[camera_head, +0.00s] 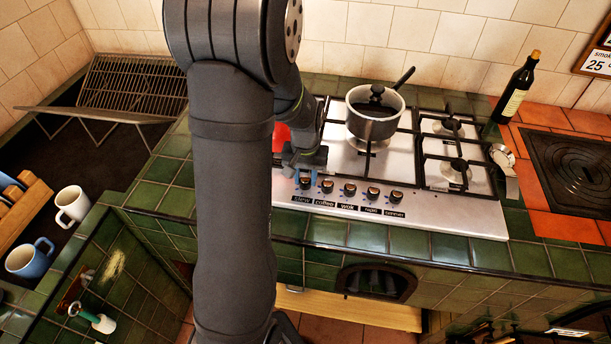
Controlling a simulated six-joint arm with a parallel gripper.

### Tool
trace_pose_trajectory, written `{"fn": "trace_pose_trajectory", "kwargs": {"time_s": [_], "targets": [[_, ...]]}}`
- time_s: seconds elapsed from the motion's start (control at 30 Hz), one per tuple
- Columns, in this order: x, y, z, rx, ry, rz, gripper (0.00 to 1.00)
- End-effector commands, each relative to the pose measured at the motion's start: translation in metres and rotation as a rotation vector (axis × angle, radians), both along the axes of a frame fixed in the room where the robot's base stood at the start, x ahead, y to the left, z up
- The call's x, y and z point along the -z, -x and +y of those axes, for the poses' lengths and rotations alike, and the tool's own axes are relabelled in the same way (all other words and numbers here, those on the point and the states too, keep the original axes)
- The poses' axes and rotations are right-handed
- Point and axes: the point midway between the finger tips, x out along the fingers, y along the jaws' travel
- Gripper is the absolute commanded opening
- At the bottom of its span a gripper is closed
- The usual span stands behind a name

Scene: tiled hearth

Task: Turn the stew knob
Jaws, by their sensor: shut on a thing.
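The stew knob (305,184) is the leftmost in a row on the front panel of the steel hob (450,217), above the label "stew". It is small and partly covered. The knob's turn angle cannot be made out. The coffee knob (327,187) and the wok knob (349,190) sit close to its right.
A steel saucepan (373,127) stands on a back burner. Something red (282,137) is mostly hidden behind my arm. Mugs (73,204) and a wire rack (130,85) are at the left.

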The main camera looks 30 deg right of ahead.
Motion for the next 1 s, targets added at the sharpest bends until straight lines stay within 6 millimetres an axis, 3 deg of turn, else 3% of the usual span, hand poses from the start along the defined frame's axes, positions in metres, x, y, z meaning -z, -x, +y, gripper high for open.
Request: {"fn": "trace_pose_trajectory", "kwargs": {"time_s": [0.5, 1.0], "targets": [[-0.0009, -0.0011, 0.0003, -0.396, 0.002, -0.001, 0.07], [-0.0011, -0.0013, 0.0004, -0.511, 0.003, -0.002, 0.07]]}}
